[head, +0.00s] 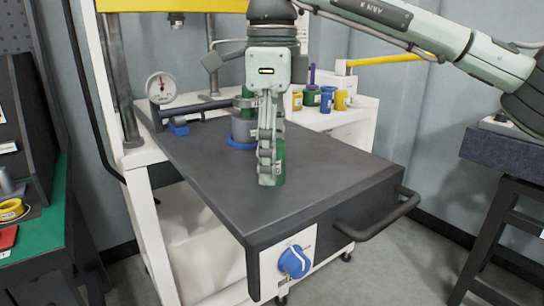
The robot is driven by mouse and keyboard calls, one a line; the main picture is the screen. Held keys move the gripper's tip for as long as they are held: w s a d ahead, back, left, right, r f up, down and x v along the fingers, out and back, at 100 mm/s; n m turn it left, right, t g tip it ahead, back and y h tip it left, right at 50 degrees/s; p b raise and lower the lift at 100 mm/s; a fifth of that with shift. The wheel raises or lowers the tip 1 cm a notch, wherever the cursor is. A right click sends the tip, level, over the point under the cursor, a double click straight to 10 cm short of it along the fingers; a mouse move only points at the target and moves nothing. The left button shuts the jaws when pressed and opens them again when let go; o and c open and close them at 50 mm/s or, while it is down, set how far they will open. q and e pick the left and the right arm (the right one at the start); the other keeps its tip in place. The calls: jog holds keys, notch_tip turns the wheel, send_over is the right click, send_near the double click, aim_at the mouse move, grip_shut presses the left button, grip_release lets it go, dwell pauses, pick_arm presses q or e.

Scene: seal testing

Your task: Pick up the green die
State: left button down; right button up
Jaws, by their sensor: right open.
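The green die (279,164) stands upright on the dark top of the machine table (210,185), partly hidden behind my right gripper. My right gripper (267,178) points straight down with its fingers low beside the die, near the table top. We see the fingers edge-on, one in front of the other. The jaws are open. Whether the fingers touch the die or straddle it cannot be told. My left gripper is out of view.
A grey cylinder on a blue ring (239,144) stands just behind my gripper. Several coloured cylinders, including a blue one (326,100), stand on a white side shelf (340,122). A round gauge (161,88) is at the left. The table's front is clear.

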jog(key=shift+f, duration=0.65)
grip_shut()
jog(key=shift+r, duration=0.1)
